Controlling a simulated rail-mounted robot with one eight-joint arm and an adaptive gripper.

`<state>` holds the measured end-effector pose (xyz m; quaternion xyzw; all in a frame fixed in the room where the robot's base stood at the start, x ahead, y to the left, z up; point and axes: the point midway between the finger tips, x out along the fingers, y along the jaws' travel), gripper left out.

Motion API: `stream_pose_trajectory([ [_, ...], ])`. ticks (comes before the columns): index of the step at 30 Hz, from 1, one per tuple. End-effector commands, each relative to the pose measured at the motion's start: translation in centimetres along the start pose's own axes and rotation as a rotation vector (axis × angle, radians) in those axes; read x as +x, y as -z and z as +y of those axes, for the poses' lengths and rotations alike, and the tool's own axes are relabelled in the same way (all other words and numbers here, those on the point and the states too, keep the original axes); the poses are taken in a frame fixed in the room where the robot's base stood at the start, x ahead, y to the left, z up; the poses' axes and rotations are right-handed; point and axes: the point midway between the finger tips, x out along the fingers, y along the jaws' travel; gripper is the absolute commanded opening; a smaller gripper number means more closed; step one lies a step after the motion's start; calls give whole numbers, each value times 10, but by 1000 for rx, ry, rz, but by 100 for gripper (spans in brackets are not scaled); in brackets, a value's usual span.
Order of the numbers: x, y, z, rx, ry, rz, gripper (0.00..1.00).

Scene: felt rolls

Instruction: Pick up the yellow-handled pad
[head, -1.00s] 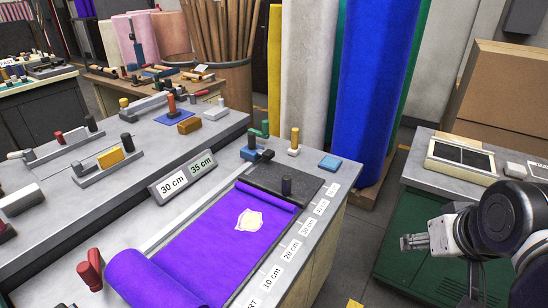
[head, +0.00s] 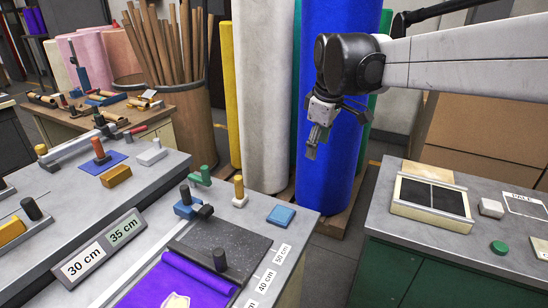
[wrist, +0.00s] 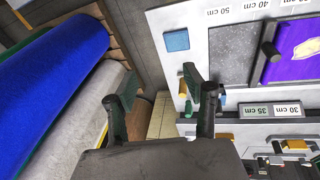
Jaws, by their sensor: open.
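The yellow-handled pad (head: 239,192) stands upright on the grey bench near its far right corner, with an upright yellow handle on a small pale base. It stands between a green-handled tool (head: 201,176) and a flat blue block (head: 281,215). In the wrist view its yellow handle (wrist: 183,87) shows beside one fingertip, and the base is partly hidden. My gripper (head: 315,143) is open and empty, in the air to the right of the pad and above bench height. Its spread fingers also show in the wrist view (wrist: 162,88).
A blue-handled tool (head: 187,207) stands close to the pad. The purple felt (head: 185,283) lies on the bench in front. Tall felt rolls, including a blue one (head: 330,190), stand behind. A green cabinet bench (head: 455,245) is to the right, across a floor gap.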

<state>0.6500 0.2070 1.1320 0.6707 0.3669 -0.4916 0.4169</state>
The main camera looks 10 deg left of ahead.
Motion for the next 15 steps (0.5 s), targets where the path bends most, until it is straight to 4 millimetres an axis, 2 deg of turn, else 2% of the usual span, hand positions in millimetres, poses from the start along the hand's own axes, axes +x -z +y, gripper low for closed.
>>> stream_pose_trajectory([
  [1, 6, 20, 5, -53, 14, -6, 47],
  [6, 33, 74, 13, -234, 66, -28, 47],
  [15, 93, 165, 6, -553, 161, -57, 47],
])
